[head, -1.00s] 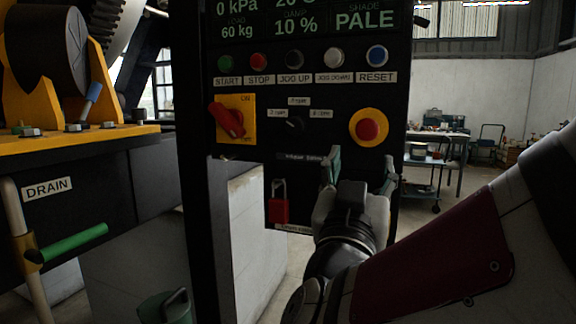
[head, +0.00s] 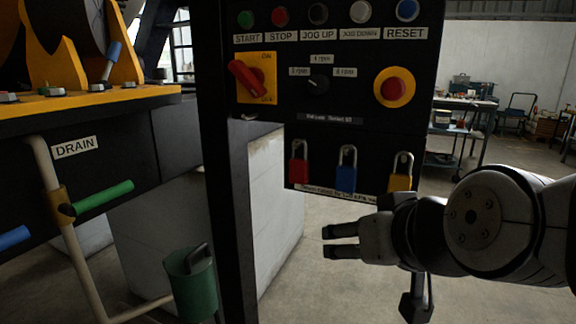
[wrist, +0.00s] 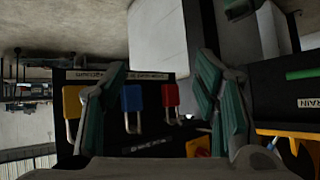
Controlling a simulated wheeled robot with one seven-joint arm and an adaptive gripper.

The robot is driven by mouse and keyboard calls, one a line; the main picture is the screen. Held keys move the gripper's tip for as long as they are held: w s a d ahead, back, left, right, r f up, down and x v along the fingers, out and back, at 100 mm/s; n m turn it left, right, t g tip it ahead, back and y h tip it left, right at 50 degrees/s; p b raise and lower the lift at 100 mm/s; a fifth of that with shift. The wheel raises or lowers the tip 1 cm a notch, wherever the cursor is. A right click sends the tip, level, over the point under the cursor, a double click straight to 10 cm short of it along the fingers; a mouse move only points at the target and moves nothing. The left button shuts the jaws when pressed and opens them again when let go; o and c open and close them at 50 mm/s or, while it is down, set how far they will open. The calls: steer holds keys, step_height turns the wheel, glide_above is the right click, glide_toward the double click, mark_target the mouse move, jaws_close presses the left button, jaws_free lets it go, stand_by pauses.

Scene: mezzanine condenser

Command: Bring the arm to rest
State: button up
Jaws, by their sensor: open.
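My gripper (head: 342,242) is at the lower right in the head view, in front of and below the control panel (head: 300,130). Its fingers point left and stand apart with nothing between them. In the wrist view my gripper (wrist: 165,105) shows its two teal-padded fingers spread wide, and the panel appears upside down beyond them. My arm comes in from the right edge. Part of the yellow padlock (head: 401,176) is close above the gripper in the picture; I see no contact.
A red padlock (head: 299,168) and a blue padlock (head: 346,172) hang on the panel. Left are a red rotary switch (head: 250,78), a green drain handle (head: 103,197) and a green bucket (head: 190,284). A workbench (head: 480,112) stands behind. Floor below the panel looks open.

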steer(key=s+d+f+m+g+h, duration=0.1)
steer(key=s+d+f+g, duration=0.15)
steer(key=s, duration=0.45)
steer(key=s+d+f+g+h, duration=0.1)
steer(key=s+d+g, duration=0.3)
steer(key=s, duration=0.4)
steer(key=s+d+f+m+g+h, duration=0.1)
steer(key=s+d+f+g, duration=0.15)
steer(key=s, duration=0.45)
step_height(320, 180, up, 19)
steer(key=t+p, duration=0.3)
steer(key=p, duration=1.4)
steer(key=shift+w+f, duration=0.15)
steer(key=shift+f, duration=0.05)
steer(key=shift+d, duration=0.1)
steer(key=shift+c, duration=0.6)
